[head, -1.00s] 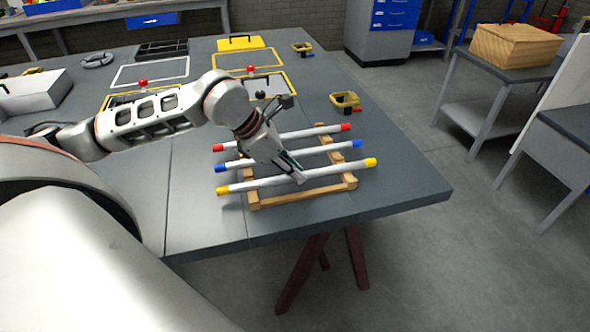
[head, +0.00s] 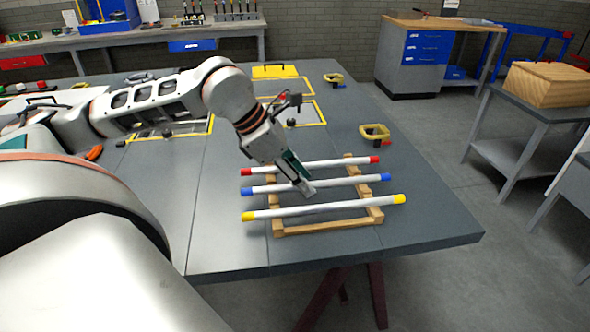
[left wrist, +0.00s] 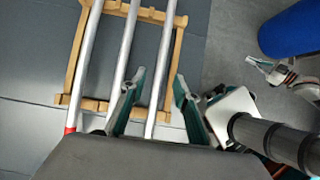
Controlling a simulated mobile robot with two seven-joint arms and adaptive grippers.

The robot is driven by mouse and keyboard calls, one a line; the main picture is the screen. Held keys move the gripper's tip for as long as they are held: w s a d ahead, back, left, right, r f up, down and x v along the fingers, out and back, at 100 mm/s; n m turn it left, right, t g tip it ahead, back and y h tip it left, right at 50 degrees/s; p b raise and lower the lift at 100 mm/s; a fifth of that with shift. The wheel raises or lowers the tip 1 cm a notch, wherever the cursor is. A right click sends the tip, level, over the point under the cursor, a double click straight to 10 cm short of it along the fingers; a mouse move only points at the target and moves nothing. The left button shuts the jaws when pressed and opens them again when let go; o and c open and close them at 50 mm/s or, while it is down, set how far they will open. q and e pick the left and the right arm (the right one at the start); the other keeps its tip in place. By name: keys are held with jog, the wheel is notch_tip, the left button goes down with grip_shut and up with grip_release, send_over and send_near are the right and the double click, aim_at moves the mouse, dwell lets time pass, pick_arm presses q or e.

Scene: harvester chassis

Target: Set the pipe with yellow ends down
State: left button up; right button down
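The pipe with yellow ends (head: 345,206) is the nearest of three white pipes and lies across the wooden rack (head: 300,229). The red-ended pipe (head: 315,165) and the blue-ended pipe (head: 340,183) lie behind it, roughly parallel. My left gripper (head: 305,189) is just above the yellow-ended pipe, near its middle. In the left wrist view my left gripper (left wrist: 157,105) is open, its fingers apart on either side of the rightmost pipe (left wrist: 166,55); that pipe's ends are hidden.
The grey table (head: 430,235) is clear right of the rack, up to its edge. A yellow-rimmed holder (head: 375,131) stands behind the rack. Yellow frames (head: 305,113) lie further back. A wooden box (head: 548,84) stands on a side table.

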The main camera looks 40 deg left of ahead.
pick_arm(q)
jog(key=shift+v, duration=1.65)
